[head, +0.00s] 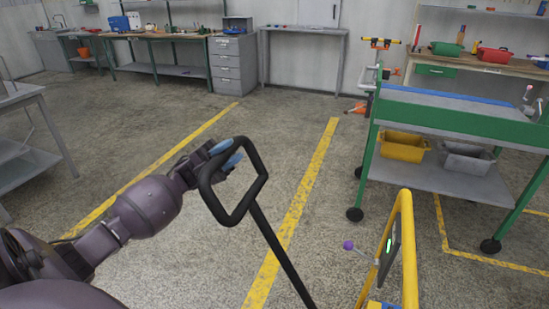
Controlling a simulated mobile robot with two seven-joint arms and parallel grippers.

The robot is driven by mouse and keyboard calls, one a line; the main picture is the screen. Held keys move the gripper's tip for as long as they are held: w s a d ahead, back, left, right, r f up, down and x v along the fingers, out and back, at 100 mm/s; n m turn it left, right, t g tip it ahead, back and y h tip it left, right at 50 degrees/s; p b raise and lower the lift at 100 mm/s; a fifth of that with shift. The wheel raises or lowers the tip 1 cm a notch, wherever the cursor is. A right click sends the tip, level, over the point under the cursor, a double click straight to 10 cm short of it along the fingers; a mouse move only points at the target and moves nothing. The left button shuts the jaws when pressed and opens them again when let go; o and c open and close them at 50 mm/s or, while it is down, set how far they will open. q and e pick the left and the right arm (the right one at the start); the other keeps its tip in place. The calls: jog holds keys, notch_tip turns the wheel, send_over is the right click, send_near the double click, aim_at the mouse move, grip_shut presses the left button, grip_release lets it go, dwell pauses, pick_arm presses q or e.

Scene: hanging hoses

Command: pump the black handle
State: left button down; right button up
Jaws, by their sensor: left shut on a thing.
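The black handle (257,161) is a closed loop on top of a long black shaft, near the middle of the head view. The shaft slants down to the right and leaves the picture at the bottom edge. My left gripper (228,154) reaches in from the left and is shut on the upper part of the loop. Its blue fingertips show behind and inside the loop. The loop hides part of the fingers. My right gripper is not in view.
A yellow frame (408,245) with a purple-knobbed lever (348,245) stands close at the lower right. Behind it is a green wheeled cart (465,122) with bins. Workbenches line the back wall. The floor between, with yellow lines (300,205), is clear.

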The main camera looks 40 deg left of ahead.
pick_arm(q)
jog(key=s+a+f+h+b, duration=0.1)
jog(key=a+f+b, duration=0.1)
jog(key=a, duration=0.4)
jog(key=shift+s+f, duration=0.35)
jog(key=shift+f, duration=0.2)
jog(key=c, duration=0.9)
grip_release()
jog(key=shift+a, duration=0.1)
jog(key=shift+o, duration=0.2)
jog(key=b+v, duration=0.2)
jog(key=v, duration=0.9)
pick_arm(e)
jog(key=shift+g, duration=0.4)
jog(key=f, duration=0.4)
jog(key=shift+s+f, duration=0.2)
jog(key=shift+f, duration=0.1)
pick_arm(q)
jog(key=shift+w+t, duration=0.1)
jog(key=shift+t, duration=0.3)
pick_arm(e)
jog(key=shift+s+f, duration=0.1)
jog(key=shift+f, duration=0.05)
